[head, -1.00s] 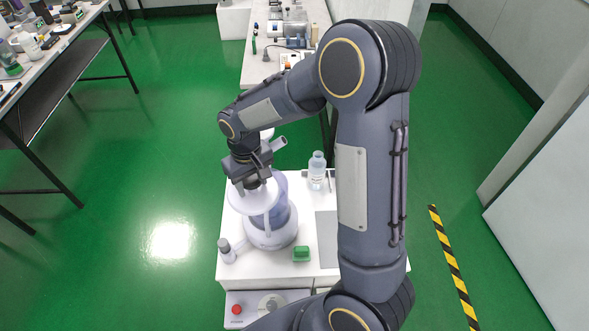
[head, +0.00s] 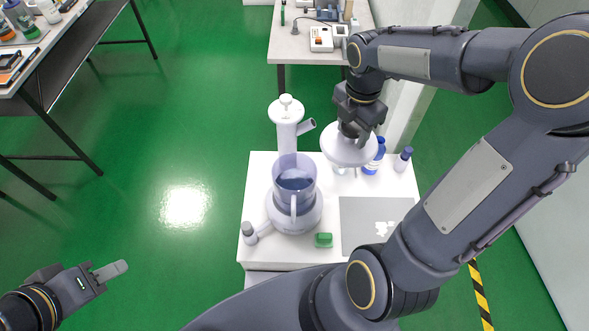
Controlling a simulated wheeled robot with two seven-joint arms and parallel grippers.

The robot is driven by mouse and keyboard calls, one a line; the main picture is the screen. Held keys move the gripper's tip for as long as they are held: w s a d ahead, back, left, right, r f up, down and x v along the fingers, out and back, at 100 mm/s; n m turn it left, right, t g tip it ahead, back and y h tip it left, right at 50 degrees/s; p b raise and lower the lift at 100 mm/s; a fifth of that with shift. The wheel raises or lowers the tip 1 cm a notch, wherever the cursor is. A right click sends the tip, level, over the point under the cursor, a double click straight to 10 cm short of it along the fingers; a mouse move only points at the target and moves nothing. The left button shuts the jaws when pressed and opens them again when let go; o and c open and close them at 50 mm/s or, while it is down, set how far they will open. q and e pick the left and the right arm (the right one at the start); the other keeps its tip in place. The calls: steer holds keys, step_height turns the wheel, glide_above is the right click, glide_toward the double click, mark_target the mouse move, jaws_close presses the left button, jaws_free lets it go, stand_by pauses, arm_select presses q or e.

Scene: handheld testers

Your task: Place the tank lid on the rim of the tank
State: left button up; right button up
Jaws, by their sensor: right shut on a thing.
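The tank (head: 295,178) is a clear bluish, open-topped cylinder on a round white base, upright on the white table. The tank lid (head: 345,152) is a white disc, held roughly level above the table, to the right of the tank and apart from its rim. My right gripper (head: 350,130) is shut on the middle of the lid from above and hides its grip part. My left gripper (head: 112,271) is at the lower left, well away from the table. Its fingers are seen edge-on, so their opening is unclear.
A white column with a side spout (head: 287,128) stands behind the tank. A small grey-capped bottle (head: 249,233), a green block (head: 323,240) and a grey plate (head: 375,222) are on the table (head: 262,175). Blue-capped bottles (head: 402,160) stand behind right, near the lid.

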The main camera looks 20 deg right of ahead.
steer(key=shift+s+d+r+n, duration=0.2)
steer(key=shift+s+n, duration=0.1)
steer(key=shift+n, duration=0.4)
steer(key=w+a+f, duration=0.6)
steer(key=a+f, duration=0.6)
steer(key=f, duration=0.1)
steer(key=shift+w+p, duration=0.3)
steer(key=shift+w, duration=0.1)
steer(key=shift+f+b, duration=0.45)
steer(key=shift+f, duration=0.05)
steer(key=o, duration=1)
steer(key=shift+r, duration=0.1)
